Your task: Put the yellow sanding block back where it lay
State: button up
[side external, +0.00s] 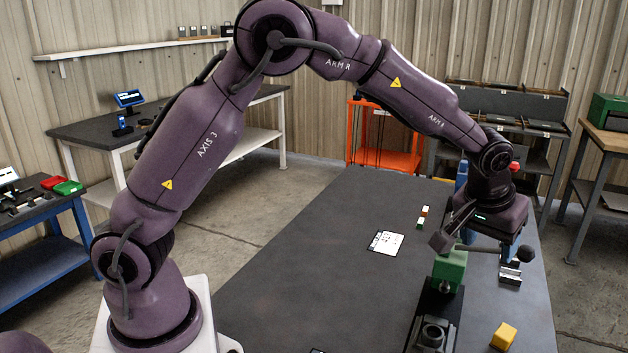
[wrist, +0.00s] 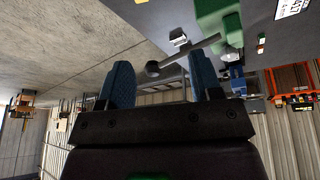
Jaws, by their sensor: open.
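The yellow sanding block (side external: 504,336) lies on the dark table top near the lower right in the side view, right of a black fixture.
A green clamp (side external: 449,268) with a ball-ended lever stands behind the black fixture (side external: 432,335), close below my wrist. Small metal pieces (side external: 510,273) lie right of it. A white card (side external: 386,242) and small blocks (side external: 423,212) lie farther left.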

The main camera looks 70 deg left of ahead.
jog(key=s+a+r+m+t+h, duration=0.1)
jog(key=s+a+r, duration=0.2)
jog(key=s+r, duration=0.6)
jog(key=s+a+r+m, duration=0.2)
jog(key=s+a+r, duration=0.15)
jog(key=s, duration=0.85)
jog(key=s+m, duration=0.1)
jog(key=s, duration=0.8)
jog(key=shift+s+a+f, duration=0.3)
jog(key=shift+f, duration=0.05)
